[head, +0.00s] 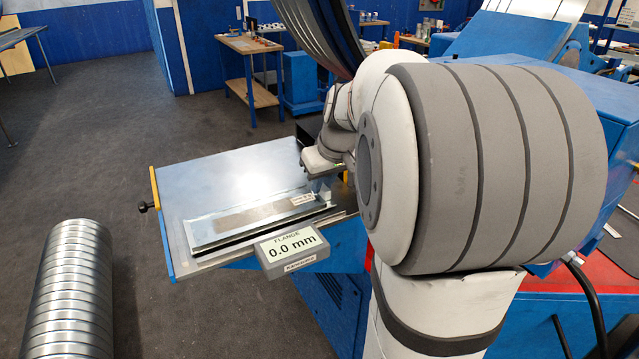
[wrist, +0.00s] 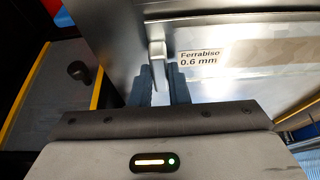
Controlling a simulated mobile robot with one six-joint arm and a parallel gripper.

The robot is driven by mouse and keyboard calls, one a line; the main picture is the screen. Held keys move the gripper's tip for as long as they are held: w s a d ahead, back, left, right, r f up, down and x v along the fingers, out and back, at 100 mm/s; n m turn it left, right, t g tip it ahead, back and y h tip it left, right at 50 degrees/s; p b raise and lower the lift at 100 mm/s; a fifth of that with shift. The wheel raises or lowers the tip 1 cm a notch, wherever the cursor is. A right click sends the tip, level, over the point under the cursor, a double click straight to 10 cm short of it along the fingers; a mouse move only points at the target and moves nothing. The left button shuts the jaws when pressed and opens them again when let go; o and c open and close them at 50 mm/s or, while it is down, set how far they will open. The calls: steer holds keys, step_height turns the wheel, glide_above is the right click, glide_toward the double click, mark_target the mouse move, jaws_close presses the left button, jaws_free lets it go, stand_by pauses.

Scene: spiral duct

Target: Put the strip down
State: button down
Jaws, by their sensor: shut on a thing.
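The strip (head: 215,232) is a long, flat piece of bright metal with a brownish patch and a white label. It lies level along the front of the steel-topped table (head: 215,175), with a dark line under its front edge. I cannot tell whether it touches the table or hangs just above it. My gripper (head: 322,187) is at the strip's right end, partly hidden by my arm. In the wrist view my gripper (wrist: 163,82) is shut on the edge of the strip (wrist: 250,55), beside the label reading "Ferrabiso 0.6 mm".
A grey display (head: 291,250) reading "FLANGE 0.0 mm" is at the table's front edge. A black knob (head: 144,207) sticks out at the table's left side. Blue machinery (head: 560,75) is on the right.

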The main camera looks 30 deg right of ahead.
steer(key=shift+f, duration=0.25)
steer(key=shift+f+b, duration=0.15)
steer(key=shift+b, duration=0.15)
steer(key=c, duration=1.4)
jaws_free()
steer(key=shift+s+r, duration=0.15)
steer(key=shift+r, duration=0.55)
steer(key=v, duration=1.1)
steer(key=shift+s, duration=0.15)
steer(key=shift+f, duration=0.1)
